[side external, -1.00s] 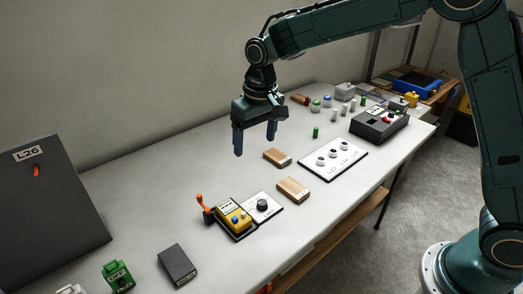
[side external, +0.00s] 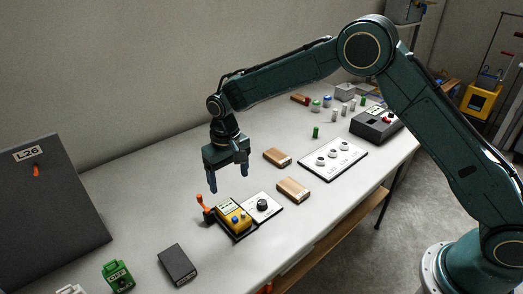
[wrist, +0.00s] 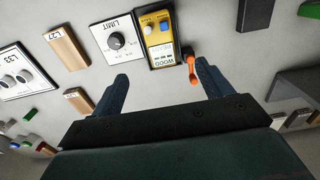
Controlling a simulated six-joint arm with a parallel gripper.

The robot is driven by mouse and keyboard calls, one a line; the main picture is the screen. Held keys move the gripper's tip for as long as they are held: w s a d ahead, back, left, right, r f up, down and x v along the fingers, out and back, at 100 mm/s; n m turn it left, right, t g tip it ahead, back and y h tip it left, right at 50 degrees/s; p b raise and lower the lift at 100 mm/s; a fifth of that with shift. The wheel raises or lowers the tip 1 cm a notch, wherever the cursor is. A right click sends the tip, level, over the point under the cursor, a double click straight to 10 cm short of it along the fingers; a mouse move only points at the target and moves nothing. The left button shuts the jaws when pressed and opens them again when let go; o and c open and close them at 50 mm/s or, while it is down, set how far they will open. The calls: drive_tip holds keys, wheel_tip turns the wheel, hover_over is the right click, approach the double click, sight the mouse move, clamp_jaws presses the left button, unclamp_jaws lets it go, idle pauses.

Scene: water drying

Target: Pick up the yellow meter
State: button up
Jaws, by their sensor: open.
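The yellow meter (side external: 234,217) sits in a dark holder on the table, with a small display, a blue knob and a white knob. In the wrist view the meter (wrist: 158,32) is at the top centre, ahead of my fingers, with its display side nearer to me. My gripper (side external: 228,187) is open and empty above the table, a little behind and above the meter, not touching it. In the wrist view my gripper's two blue fingers (wrist: 162,82) are spread apart. An orange-handled lever (wrist: 192,70) stands beside the meter, between the meter and the right finger.
A white dial plate marked LIMIT (wrist: 117,40) adjoins the meter. Wooden blocks (side external: 293,190) and a three-knob panel (side external: 333,159) lie to the right. A dark box (side external: 177,264) and a green device (side external: 117,275) are at the front left. A dark board (side external: 50,210) leans at left.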

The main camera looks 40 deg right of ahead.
hover_over(233, 212)
wheel_tip(233, 212, down, 8)
drive_tip(key=shift+r, duration=0.15)
idle(0.3)
drive_tip(key=shift+f, duration=2.55)
drive_tip(key=c, duration=1.2)
